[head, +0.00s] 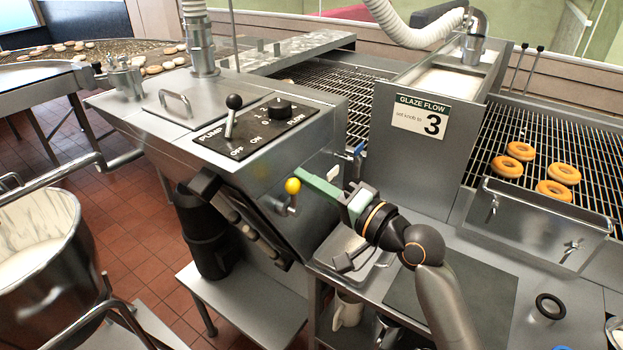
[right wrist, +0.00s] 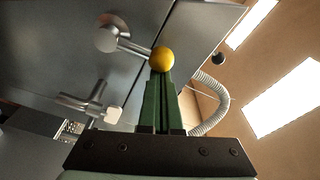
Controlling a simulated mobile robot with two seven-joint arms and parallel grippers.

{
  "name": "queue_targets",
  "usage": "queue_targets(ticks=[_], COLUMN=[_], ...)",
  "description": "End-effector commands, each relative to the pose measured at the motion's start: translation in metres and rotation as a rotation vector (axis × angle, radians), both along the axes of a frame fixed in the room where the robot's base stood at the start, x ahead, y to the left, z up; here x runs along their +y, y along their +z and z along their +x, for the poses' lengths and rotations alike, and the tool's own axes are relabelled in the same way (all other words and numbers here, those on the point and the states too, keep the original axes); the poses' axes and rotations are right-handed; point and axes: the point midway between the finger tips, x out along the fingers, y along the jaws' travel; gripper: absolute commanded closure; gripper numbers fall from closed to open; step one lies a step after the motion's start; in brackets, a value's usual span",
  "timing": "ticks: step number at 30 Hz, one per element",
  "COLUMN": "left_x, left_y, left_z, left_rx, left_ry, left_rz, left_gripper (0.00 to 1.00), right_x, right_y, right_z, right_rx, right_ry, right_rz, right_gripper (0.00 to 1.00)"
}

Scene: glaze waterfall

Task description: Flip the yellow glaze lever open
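The yellow ball of the glaze lever (head: 292,186) is on the front face of the steel pump housing, below the control panel. In the right wrist view the yellow ball (right wrist: 161,60) sits right at my green fingertips, on a metal rod running to a round boss on the steel wall. My right gripper (head: 300,174) comes from the right with its green fingers pressed together, tips beside and slightly above the ball. Nothing shows between the fingers (right wrist: 160,78). I cannot tell whether the tips touch the ball. My left gripper is not in view.
The control panel (head: 257,128) has a black-knobbed pump lever and a flow knob. A "GLAZE FLOW" sign (head: 421,118) reads "set knob to 3". Several doughnuts lie on the wire conveyor (head: 588,150) at right. A white-filled bowl (head: 75,262) stands at left.

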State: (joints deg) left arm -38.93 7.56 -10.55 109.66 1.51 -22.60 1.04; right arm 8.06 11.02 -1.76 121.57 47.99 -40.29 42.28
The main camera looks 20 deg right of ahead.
Motion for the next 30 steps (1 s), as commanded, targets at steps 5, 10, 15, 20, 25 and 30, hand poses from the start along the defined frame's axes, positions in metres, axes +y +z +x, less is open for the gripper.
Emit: queue_targets(ticks=[5, 10, 15, 20, 25, 30], left_x=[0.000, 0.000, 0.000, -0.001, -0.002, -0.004], left_y=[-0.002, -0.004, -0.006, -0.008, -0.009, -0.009], left_z=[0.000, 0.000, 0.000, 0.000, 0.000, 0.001], left_rx=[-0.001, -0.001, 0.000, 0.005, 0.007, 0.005], left_ry=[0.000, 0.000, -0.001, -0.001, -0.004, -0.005], left_rz=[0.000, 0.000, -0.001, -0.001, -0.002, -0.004], left_gripper=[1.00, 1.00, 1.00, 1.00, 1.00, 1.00], right_x=[0.007, 0.016, 0.025, 0.033, 0.041, 0.048], right_y=[0.000, -0.001, -0.003, -0.007, -0.012, -0.019], right_z=[-0.005, -0.012, -0.019, -0.026, -0.032, -0.037], right_rx=[-0.069, -0.164, -0.263, -0.357, -0.457, -0.556], right_ry=[0.002, 0.003, 0.004, 0.004, 0.004, 0.003], right_rz=[-0.092, -0.216, -0.343, -0.464, -0.591, -0.718], right_gripper=[1.00, 1.00, 1.00, 1.00, 1.00, 1.00])
